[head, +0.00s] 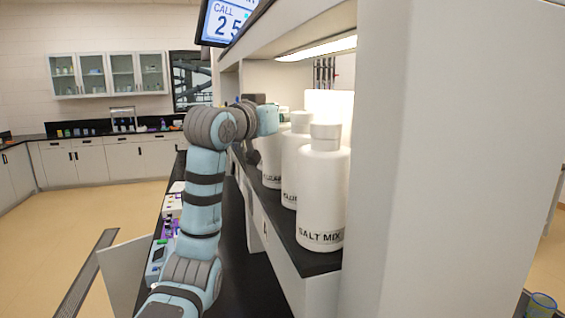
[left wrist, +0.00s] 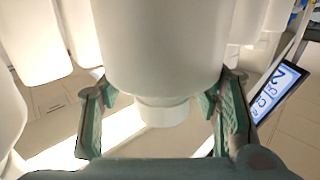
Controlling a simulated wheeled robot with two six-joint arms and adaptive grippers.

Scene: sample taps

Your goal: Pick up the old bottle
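Large white bottles stand upright in a row on a dark shelf (head: 310,260) in the head view. The nearest bottle (head: 322,195) is labelled SALT MIX; a second bottle (head: 290,165) and a third (head: 270,160) stand behind it, their labels partly hidden. I cannot tell which is the old bottle. My left arm reaches up to the far end of the row, where its gripper is mostly hidden. In the left wrist view, upside down, my left gripper (left wrist: 158,100) has its fingers spread on either side of a white bottle (left wrist: 160,45), with gaps beside its cap (left wrist: 163,113).
An upper shelf with a lit lamp (head: 318,48) hangs above the bottles. A thick white side panel (head: 455,150) closes the right. A screen (head: 228,20) is at the top. More white bottles (left wrist: 35,45) crowd the left of the wrist view.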

